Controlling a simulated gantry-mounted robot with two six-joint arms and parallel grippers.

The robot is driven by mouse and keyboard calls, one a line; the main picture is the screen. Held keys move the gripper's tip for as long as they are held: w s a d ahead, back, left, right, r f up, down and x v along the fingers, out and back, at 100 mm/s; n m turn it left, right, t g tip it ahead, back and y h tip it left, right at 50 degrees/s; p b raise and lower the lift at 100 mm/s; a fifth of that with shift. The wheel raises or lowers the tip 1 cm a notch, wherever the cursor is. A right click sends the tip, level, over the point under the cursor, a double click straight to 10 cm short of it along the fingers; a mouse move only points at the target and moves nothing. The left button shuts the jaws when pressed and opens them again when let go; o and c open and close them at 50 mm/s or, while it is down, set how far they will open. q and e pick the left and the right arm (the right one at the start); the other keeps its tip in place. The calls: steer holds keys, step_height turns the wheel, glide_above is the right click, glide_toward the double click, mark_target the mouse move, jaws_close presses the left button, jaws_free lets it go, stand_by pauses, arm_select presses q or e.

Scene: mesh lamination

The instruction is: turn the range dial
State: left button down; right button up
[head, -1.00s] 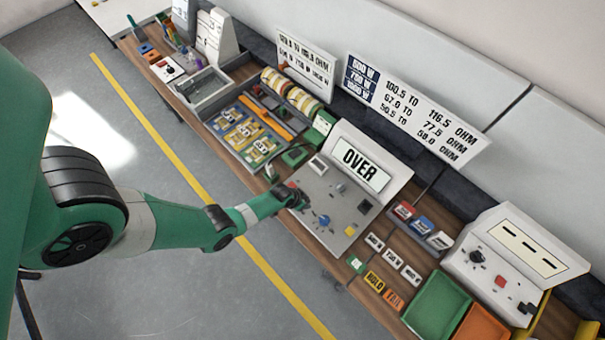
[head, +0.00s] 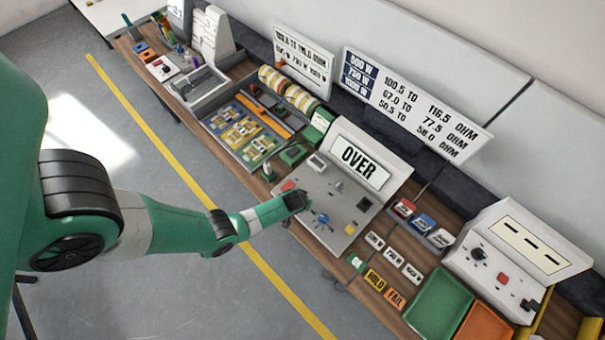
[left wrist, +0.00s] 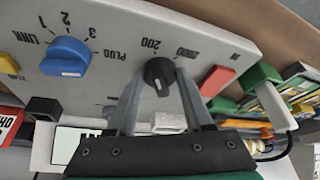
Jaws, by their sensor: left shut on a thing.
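The range dial is a small black knob (left wrist: 159,72) on the pale face of the meter (left wrist: 110,85), with "200" and "2000" printed beside it in the left wrist view. My left gripper (left wrist: 158,80) has one finger on each side of the knob and is shut on it. In the head view my left gripper (head: 303,200) is at the left part of the meter panel (head: 335,225) and hides the dial. The meter's display (head: 361,164) reads "OVER". My right gripper is not in view.
A blue knob (left wrist: 66,56) and a red block (left wrist: 217,81) sit on either side of the dial. A green clamp-like part (left wrist: 262,80) with a cable is at the right. Trays of parts (head: 245,130) and small label cards (head: 393,255) flank the meter on the bench.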

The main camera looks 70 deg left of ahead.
arm_select(q)
steer(key=shift+c, duration=1.5)
jaws_free()
